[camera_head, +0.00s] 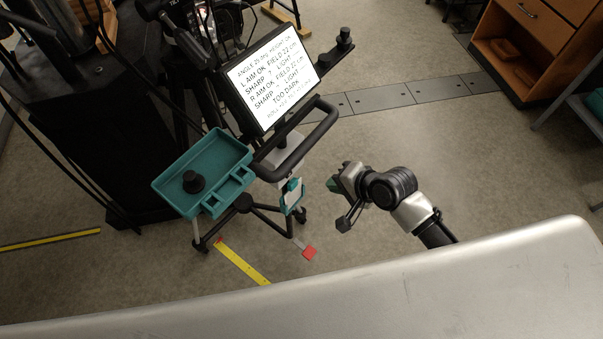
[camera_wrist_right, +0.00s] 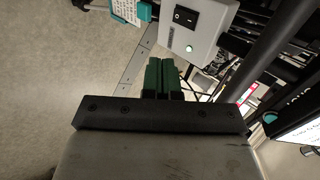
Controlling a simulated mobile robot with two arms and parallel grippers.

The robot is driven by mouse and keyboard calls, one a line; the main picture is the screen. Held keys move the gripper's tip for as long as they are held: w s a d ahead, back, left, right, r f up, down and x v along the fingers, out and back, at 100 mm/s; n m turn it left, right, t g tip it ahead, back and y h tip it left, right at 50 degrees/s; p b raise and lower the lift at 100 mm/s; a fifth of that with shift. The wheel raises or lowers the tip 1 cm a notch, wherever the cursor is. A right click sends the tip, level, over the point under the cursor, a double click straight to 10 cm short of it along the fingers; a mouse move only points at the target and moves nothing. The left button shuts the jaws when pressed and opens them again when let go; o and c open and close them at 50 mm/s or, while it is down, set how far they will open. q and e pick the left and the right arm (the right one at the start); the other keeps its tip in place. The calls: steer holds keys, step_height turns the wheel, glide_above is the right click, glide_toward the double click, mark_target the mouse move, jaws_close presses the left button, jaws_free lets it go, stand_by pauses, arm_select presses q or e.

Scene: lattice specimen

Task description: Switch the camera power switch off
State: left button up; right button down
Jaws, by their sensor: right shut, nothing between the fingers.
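The camera power switch (camera_wrist_right: 186,16) is a black rocker on a pale grey box (camera_wrist_right: 205,30) in the right wrist view. I cannot tell which side of the rocker is pressed. In the head view the box (camera_head: 288,147) is partly hidden behind the black handle bar, and its switch cannot be made out. My right gripper (camera_head: 333,183) is to the right of the stand, apart from the box. Its green fingers (camera_wrist_right: 163,76) are shut and empty, pointing toward the box's lower edge. My left gripper is not in view.
A lit screen (camera_head: 270,80) with text including "TOO DARK" stands above the black handle bar (camera_head: 297,150). A teal tray (camera_head: 205,160) holds a black knob. A teal holder with a card (camera_head: 292,195) hangs below the box.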

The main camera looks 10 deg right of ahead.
mark_target(291, 173)
steer(key=shift+a, duration=0.1)
steer(key=w+a+r+x, duration=0.1)
steer(key=x, duration=1.2)
steer(key=shift+w+r, duration=0.15)
steer(key=shift+r, duration=0.1)
steer(key=shift+w+a+b, duration=0.1)
steer(key=shift+b, duration=0.25)
steer(key=shift+r, duration=0.1)
